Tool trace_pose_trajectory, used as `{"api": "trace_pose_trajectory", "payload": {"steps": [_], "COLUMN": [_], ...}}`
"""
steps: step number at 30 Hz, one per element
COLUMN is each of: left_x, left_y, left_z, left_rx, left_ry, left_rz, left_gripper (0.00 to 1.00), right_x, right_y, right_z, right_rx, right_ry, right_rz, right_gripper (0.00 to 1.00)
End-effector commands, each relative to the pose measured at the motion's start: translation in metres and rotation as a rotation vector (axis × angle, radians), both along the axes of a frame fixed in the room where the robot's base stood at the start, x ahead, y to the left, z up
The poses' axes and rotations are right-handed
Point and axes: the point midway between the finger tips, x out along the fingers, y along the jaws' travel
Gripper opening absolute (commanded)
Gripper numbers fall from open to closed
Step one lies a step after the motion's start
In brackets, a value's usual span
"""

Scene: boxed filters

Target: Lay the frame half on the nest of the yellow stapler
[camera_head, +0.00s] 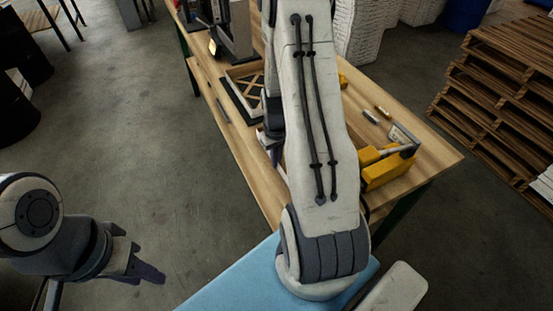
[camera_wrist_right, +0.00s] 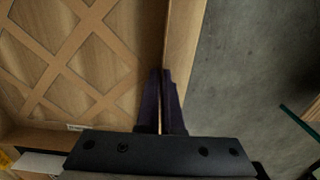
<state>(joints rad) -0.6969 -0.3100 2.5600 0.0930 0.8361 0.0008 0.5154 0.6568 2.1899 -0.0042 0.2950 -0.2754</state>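The yellow stapler (camera_head: 388,172) stands at the near right of the bench, with a grey-white part (camera_head: 402,134) on it; my right arm covers its left side. My right gripper (camera_head: 275,154) is low over the bench's left edge, partly hidden by my arm. In the right wrist view its fingers (camera_wrist_right: 162,112) are close together on the thin edge of a tan lattice frame half (camera_wrist_right: 88,52), which spreads to the left. The head view hides most of this grip. My left gripper (camera_head: 140,262) is open and empty over the floor.
A light-rimmed tray (camera_head: 229,72) with a lattice piece lies farther back on the wooden bench (camera_head: 235,140). Small cylinders (camera_head: 371,116) lie behind the stapler. Pallets (camera_head: 500,95) are on the floor to the right.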

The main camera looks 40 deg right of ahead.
Motion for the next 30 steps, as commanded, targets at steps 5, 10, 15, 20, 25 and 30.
{"api": "trace_pose_trajectory", "payload": {"steps": [5,10,15,20,25,30], "left_x": [0.0,0.0,0.0,0.0,0.0,0.0], "left_y": [0.0,0.0,0.0,0.0,0.0,0.0], "left_z": [0.0,0.0,0.0,0.004,0.014,0.023], "left_rx": [0.0,0.0,0.0,0.0,0.0,0.0], "left_ry": [0.0,0.0,0.0,0.0,0.0,0.0], "left_rz": [0.0,0.0,0.0,0.0,0.0,0.0], "left_gripper": [0.38,0.38,0.38,0.38,0.38,0.38], "right_x": [0.0,0.0,0.0,0.0,0.0,0.0], "right_y": [0.0,0.0,0.0,0.0,0.0,0.0], "right_z": [0.0,0.0,0.0,0.005,0.016,0.026], "right_rx": [0.0,0.0,0.0,0.0,0.0,0.0], "right_ry": [-0.001,-0.001,-0.001,-0.001,-0.001,-0.002], "right_rz": [0.0,0.0,0.0,0.0,0.0,0.0], "right_gripper": [0.0,0.15,0.15,0.15,0.15,0.15]}}
